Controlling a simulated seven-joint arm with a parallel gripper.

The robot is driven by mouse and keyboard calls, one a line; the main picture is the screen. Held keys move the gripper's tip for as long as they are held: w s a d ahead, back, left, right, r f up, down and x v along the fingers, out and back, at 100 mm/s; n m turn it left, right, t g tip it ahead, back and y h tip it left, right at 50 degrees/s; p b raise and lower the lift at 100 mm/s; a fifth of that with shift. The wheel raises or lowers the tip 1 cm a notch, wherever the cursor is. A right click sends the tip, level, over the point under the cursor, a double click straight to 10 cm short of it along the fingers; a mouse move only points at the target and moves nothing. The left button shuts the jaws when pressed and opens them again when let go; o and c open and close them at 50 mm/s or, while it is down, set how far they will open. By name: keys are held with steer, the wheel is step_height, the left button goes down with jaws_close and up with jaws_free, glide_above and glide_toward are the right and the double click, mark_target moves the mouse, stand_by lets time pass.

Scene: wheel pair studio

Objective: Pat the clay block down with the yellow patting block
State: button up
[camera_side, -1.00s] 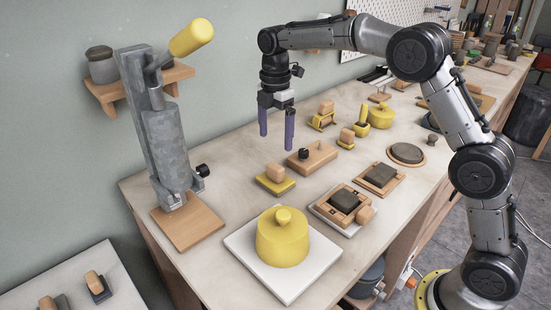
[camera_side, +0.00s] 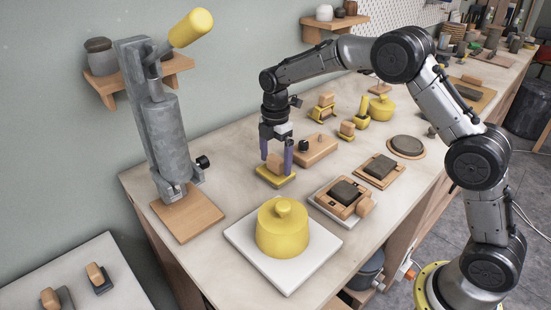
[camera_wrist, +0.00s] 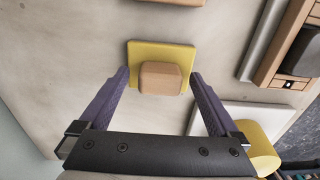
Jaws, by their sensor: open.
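The yellow patting block (camera_side: 273,181) is a flat yellow plate with a wooden grip on top, lying on the bench; it also shows in the wrist view (camera_wrist: 148,52). My gripper (camera_side: 276,165) is low over it and open, one purple finger on each side of the wooden grip. In the wrist view the grip sits between the fingertips (camera_wrist: 160,74), with gaps on both sides. A dark grey block (camera_side: 346,190) sits in a wooden frame right of the gripper. A second dark slab (camera_side: 380,168) lies on a wooden tray behind it. I cannot tell which is the clay block.
A yellow lidded pot (camera_side: 282,235) stands on a white board in front. A wooden block with a black knob (camera_side: 316,149) is close behind my gripper. A grey lever press (camera_side: 160,135) stands at the left. Bare bench lies between press and patting block.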

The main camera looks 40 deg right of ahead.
mark_target(275, 157)
steer(key=c, duration=1.4)
steer(key=o, duration=1)
steer(key=shift+o, duration=0.2)
steer(key=shift+r, duration=0.15)
jaws_close()
steer(key=shift+r, duration=0.1)
steer(key=shift+r, duration=2.95)
